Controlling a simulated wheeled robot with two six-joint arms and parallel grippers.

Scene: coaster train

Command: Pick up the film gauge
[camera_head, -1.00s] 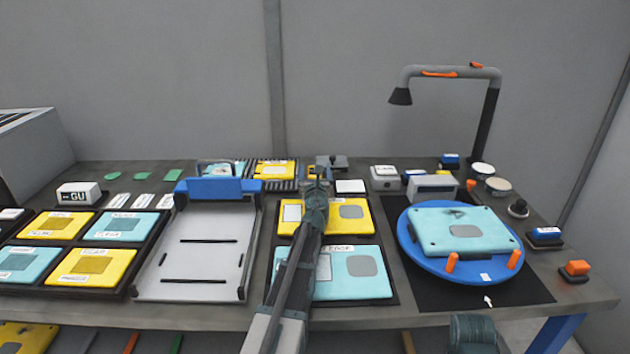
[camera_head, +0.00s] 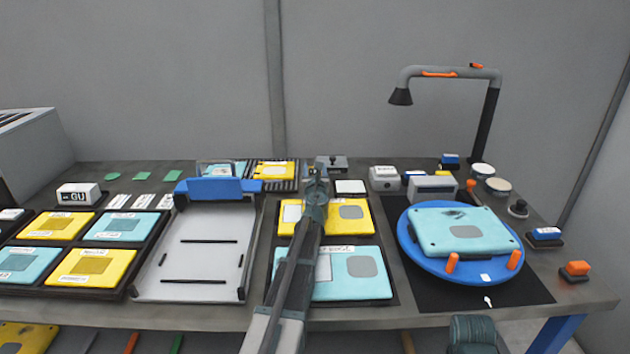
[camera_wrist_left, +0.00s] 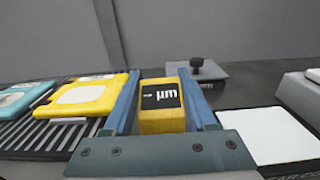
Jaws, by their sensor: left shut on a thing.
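The film gauge (camera_wrist_left: 162,108) is a small yellow block with a black label reading "µm". In the left wrist view it sits between the two blue fingers of my left gripper (camera_wrist_left: 163,100), which is shut on it. In the head view my left gripper (camera_head: 318,172) is at the back middle of the bench, beyond the yellow and teal panels. My own wrist mostly hides the gauge there.
A ribbed rack with yellow and teal panels (camera_wrist_left: 85,98) is to the left. A white pad (camera_wrist_left: 265,135) lies to the right. The blue turntable (camera_head: 415,255) stands farther right.

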